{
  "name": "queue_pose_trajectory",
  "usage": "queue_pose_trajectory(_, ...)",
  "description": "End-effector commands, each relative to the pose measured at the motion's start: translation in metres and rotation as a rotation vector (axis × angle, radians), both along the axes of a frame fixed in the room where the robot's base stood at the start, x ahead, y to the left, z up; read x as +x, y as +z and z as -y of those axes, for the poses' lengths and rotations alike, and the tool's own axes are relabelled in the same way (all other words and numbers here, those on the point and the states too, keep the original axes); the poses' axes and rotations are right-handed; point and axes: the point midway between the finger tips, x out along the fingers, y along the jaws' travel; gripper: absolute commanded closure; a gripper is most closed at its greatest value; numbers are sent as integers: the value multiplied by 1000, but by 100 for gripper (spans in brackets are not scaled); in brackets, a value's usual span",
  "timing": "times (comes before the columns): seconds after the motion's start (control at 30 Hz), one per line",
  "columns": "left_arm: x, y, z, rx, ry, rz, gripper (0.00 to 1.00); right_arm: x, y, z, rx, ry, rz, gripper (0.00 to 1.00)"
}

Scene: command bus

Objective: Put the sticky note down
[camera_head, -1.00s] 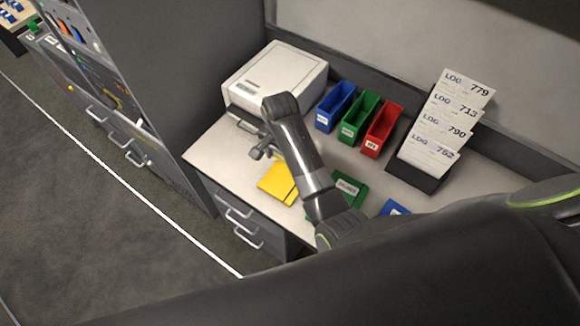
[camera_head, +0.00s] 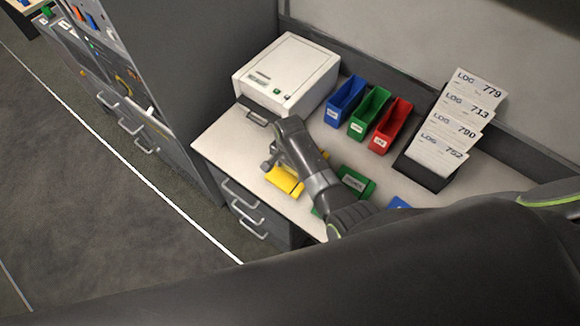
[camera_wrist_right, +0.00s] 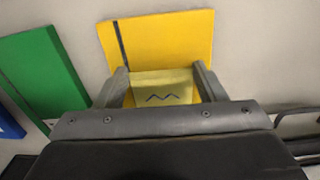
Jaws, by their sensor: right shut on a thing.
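The sticky note (camera_wrist_right: 163,86) is a pale yellow square with a dark zigzag scribble. In the right wrist view it sits between the fingers of my right gripper (camera_wrist_right: 159,70), which is shut on it. In the head view my right gripper (camera_head: 268,163) is over a yellow folder (camera_head: 284,178) on the desk, and the note cannot be made out there. The yellow folder (camera_wrist_right: 175,35) lies behind and under the note in the wrist view. I cannot tell whether the note touches it. My left gripper is not in view.
A green folder (camera_head: 357,182) and a blue one (camera_head: 400,203) lie right of the yellow one. A white printer-like box (camera_head: 290,70) stands at the back. Blue, green and red bins (camera_head: 391,124) and a log card rack (camera_head: 424,178) stand farther right.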

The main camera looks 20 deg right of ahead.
Motion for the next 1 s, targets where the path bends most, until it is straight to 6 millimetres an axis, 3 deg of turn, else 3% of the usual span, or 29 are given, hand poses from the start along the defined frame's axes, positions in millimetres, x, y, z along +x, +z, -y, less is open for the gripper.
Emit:
queue_pose_trajectory(0.43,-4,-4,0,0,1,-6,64,0,-7,0,-1,0,-1,56)
queue_pose_trajectory(0.47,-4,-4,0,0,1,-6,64,0,-7,0,0,1,0,35)
queue_pose_trajectory(0.6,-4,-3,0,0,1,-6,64,0,-6,0,0,0,0,16)
queue_pose_trajectory(1.0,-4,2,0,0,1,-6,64,0,2,0,1,0,1,14)
